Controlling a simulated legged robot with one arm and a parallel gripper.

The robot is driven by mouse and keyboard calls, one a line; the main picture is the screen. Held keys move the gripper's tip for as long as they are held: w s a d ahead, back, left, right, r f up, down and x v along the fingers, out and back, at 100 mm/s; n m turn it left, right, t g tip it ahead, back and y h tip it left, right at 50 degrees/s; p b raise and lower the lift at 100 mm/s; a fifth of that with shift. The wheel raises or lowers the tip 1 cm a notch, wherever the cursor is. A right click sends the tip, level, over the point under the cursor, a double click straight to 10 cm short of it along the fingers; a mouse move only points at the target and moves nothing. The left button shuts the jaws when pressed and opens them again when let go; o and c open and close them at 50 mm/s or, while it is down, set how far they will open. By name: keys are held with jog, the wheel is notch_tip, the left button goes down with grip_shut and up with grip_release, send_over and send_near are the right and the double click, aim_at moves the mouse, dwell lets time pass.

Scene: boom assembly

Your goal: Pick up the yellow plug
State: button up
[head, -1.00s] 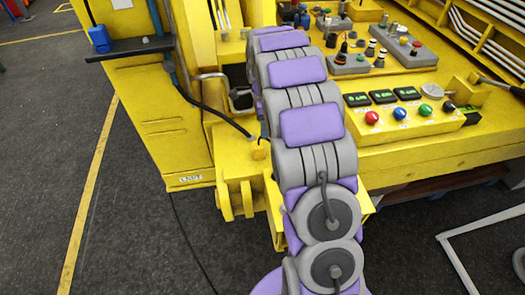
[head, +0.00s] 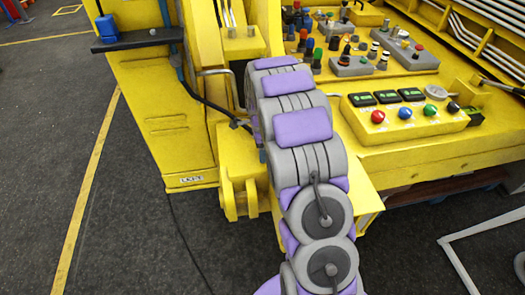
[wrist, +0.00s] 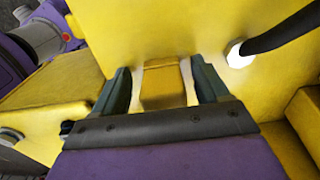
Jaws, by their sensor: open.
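In the wrist view, my gripper (wrist: 162,88) is open, with one dark finger on each side of a small yellow block (wrist: 161,82). This block appears to be the yellow plug, with pale strips along both sides. I cannot tell whether the fingers touch it. In the head view, my grey and purple arm reaches forward over the yellow machine (head: 170,95), and the gripper and plug are hidden behind it.
A black cable with a white collar (wrist: 237,54) is right of the fingers in the wrist view. In the head view, a button panel (head: 405,120) and several joysticks and knobs stand right of the arm. Dark floor (head: 60,150) is clear at left.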

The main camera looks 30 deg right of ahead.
jog(key=shift+r, duration=0.1)
jog(key=shift+d+f, duration=0.2)
jog(key=shift+d, duration=1)
jog(key=c, duration=0.5)
jog(key=shift+c, duration=0.8)
jog(key=shift+s+a+r, duration=0.1)
jog(key=shift+a, duration=0.7)
jog(key=c, duration=0.5)
jog(key=shift+d, duration=0.2)
